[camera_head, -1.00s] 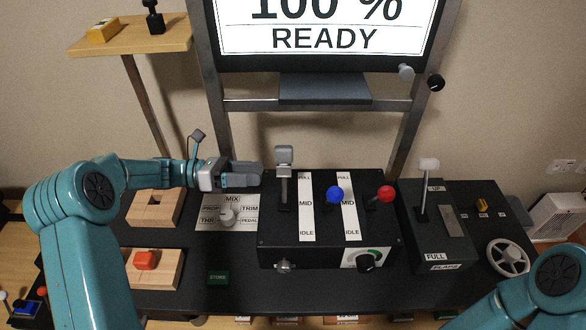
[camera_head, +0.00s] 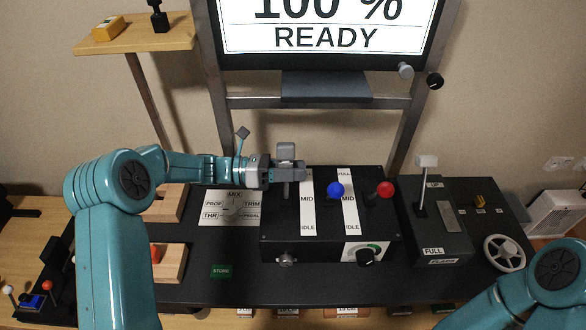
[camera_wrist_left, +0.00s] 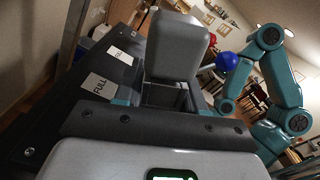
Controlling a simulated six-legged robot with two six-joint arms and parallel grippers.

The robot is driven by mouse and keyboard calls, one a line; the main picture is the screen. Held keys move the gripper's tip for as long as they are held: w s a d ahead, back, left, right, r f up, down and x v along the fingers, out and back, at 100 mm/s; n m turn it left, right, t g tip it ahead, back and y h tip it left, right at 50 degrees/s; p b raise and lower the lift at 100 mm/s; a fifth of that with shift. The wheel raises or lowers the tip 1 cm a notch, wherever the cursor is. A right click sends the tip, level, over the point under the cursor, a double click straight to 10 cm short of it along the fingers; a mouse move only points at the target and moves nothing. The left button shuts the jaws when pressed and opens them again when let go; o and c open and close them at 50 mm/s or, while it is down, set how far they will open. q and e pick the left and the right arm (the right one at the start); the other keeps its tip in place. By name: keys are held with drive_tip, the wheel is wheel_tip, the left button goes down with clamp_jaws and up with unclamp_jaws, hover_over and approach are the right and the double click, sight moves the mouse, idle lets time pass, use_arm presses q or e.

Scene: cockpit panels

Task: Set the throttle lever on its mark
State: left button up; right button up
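The throttle lever (camera_head: 286,151), with a grey block handle, stands upright on the left of the black lever box (camera_head: 330,253). A white strip (camera_head: 308,215) beside it reads FULL, MID and IDLE from far to near. My left gripper (camera_head: 286,173) is at the lever, just below the top of its handle, with the fingers reaching around or beside it. In the left wrist view the grey handle (camera_wrist_left: 178,45) fills the space straight ahead of the gripper. The finger gap is mostly hidden, so I cannot tell whether they grip. My right gripper is outside the views.
A blue-knobbed lever (camera_head: 336,190) and a red-knobbed lever (camera_head: 385,189) stand to the right on the same box. The screen (camera_head: 330,38) above reads 100 % READY. A white-topped flaps lever (camera_head: 426,162) stands further right. My left forearm passes over the wooden blocks and MIX panel.

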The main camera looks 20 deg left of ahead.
use_arm(q)
clamp_jaws()
drive_tip(key=shift+s+d+r+m+b, duration=0.15)
drive_tip(key=shift+s+m+b, duration=0.35)
drive_tip(key=shift+m+b, duration=0.25)
drive_tip(key=shift+s+d+r+m+b, duration=0.1)
drive_tip(key=shift+s+m+b, duration=0.45)
drive_tip(key=shift+m, duration=0.3)
drive_tip(key=shift+s+d+m+b, duration=0.15)
drive_tip(key=shift+s+m+b, duration=0.35)
drive_tip(key=shift+m+b, duration=0.45)
drive_tip(key=shift+s+d+f+m+b, duration=0.15)
drive_tip(key=shift+s+m+b, duration=0.45)
drive_tip(key=shift+m+b, duration=0.5)
drive_tip(key=shift+s+d+f+m+b, duration=0.2)
drive_tip(key=shift+s+m+b, duration=0.5)
drive_tip(key=shift+b, duration=0.55)
drive_tip(key=shift+s+d+f+m+b, duration=0.15)
drive_tip(key=shift+s+m+b, duration=0.3)
drive_tip(key=shift+m+b, duration=0.7)
drive_tip(key=o, duration=1)
unclamp_jaws()
drive_tip(key=shift+s, duration=0.15)
